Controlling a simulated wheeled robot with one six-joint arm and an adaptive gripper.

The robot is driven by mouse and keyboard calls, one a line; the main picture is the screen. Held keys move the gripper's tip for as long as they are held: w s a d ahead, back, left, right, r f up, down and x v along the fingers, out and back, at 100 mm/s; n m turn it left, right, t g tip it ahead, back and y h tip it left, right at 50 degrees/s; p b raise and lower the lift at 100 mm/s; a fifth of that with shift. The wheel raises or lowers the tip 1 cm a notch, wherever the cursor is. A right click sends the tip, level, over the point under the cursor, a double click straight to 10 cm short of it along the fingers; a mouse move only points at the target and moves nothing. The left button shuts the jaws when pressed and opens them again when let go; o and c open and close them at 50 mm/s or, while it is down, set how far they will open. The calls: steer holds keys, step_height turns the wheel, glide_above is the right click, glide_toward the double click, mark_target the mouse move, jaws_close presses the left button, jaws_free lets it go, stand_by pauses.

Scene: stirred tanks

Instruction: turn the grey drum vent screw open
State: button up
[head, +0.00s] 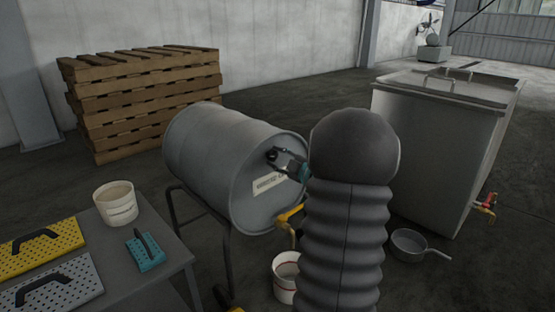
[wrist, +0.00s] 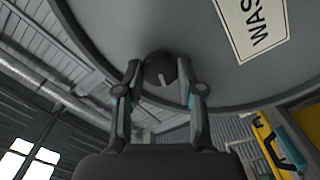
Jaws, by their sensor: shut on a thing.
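The grey drum (head: 205,160) lies on its side on a dark stand, its flat end with a white label facing right. The vent screw (wrist: 160,70) is a dark round knob with a pale mark, near the rim of that end in the wrist view. My gripper (wrist: 161,84) has one finger on each side of the knob and is shut on it. In the head view my gripper (head: 274,156) reaches the upper part of the drum's end. My arm hides part of the drum's right edge.
A yellow tap (head: 291,216) sits low on the drum's end, above a white bucket (head: 286,275). A steel tank (head: 435,150) stands right, with a pan (head: 410,243) on the floor beside it. A grey table (head: 105,255) is front left; pallets (head: 140,100) are stacked behind.

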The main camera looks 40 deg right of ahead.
steer(key=shift+n, duration=1.9)
steer(key=o, duration=1.1)
steer(key=shift+o, duration=0.2)
steer(key=s, duration=1.2)
steer(key=shift+d, duration=0.4)
steer(key=shift+w, duration=0.1)
